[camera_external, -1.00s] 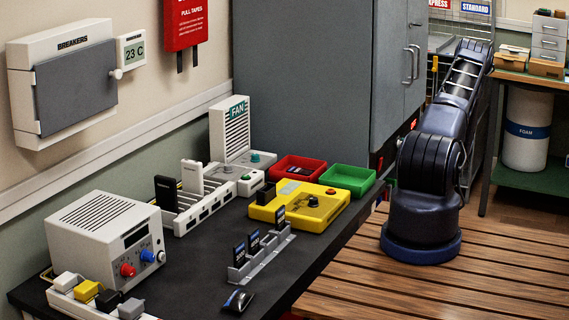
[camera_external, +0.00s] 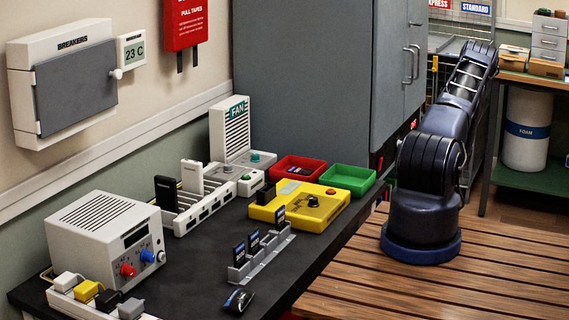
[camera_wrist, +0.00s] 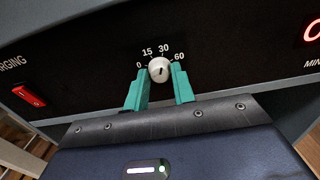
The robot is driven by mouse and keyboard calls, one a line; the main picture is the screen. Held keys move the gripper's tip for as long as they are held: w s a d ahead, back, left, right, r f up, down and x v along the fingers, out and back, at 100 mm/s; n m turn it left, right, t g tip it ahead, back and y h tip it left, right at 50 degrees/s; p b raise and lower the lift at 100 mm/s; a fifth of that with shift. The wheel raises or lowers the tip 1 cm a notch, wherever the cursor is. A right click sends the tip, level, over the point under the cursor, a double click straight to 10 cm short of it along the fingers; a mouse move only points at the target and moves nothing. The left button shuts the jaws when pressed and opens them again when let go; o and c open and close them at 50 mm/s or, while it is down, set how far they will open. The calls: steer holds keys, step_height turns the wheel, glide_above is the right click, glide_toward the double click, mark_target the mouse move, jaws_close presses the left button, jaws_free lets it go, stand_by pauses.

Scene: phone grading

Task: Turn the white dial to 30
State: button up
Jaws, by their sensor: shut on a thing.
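In the wrist view, the white dial (camera_wrist: 159,69) sits on a dark panel below a printed scale reading 0, 15, 30 and 60 from left to right. My gripper (camera_wrist: 160,80) has its two teal fingers shut on the dial, one on each side. A small dark mark shows on the dial's face, but it is too small to tell which number it points to. In the external view the dial does not show, and my gripper is out of sight at the far end of my arm.
On the same panel, a red switch (camera_wrist: 28,96) is at the left, beside partly cut-off lettering. A red lit display (camera_wrist: 312,31) is at the right edge. In the external view, a grey cabinet (camera_external: 305,75) stands left of my arm, with a wire rack (camera_external: 462,28) behind it.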

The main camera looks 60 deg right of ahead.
stand_by(0.3)
steer(key=o, duration=1)
steer(key=s, duration=1)
steer(key=shift+s, duration=0.4)
